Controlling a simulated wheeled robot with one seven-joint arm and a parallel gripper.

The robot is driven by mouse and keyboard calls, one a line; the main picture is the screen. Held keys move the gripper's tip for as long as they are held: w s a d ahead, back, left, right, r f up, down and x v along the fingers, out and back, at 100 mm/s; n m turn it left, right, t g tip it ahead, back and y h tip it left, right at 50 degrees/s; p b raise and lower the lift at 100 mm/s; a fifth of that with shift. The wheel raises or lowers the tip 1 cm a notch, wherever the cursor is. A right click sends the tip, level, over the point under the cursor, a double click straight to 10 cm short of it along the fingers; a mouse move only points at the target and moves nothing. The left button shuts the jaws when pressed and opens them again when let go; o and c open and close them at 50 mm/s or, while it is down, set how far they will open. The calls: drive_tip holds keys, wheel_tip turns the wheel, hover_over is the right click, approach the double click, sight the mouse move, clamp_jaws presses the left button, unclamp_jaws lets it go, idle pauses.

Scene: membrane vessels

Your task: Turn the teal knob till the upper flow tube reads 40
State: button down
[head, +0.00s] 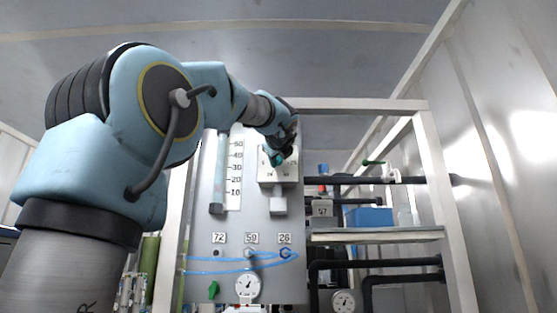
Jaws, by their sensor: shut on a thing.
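The teal knob (276,160) is on a white box on the grey panel, right of the flow tube. My gripper (280,150) reaches it from above and is shut on it, and the fingers and wrist hide part of the knob. The flow tube (218,175) stands upright at the panel's left, beside a white scale (235,180) whose visible marks run from 10 at the bottom to about 60. My arm cuts off the tube's top. The float is too faint to read a value.
Labels 72, 59 and 26 sit low on the panel (230,280), above small ports with a blue hose (215,271). A round gauge (248,286) and a green handle (214,290) are below. White frame posts and a shelf (375,236) stand at right.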

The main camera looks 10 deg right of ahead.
drive_tip(key=n+b, duration=0.2)
drive_tip(key=n, duration=0.4)
drive_tip(key=shift+n, duration=0.3)
drive_tip(key=n+b, duration=0.1)
drive_tip(key=n, duration=0.2)
drive_tip(key=shift+n, duration=0.3)
drive_tip(key=shift+n+b, duration=0.65)
drive_tip(key=shift+n, duration=1.25)
drive_tip(key=c, duration=0.5)
unclamp_jaws()
drive_tip(key=shift+r, duration=0.1)
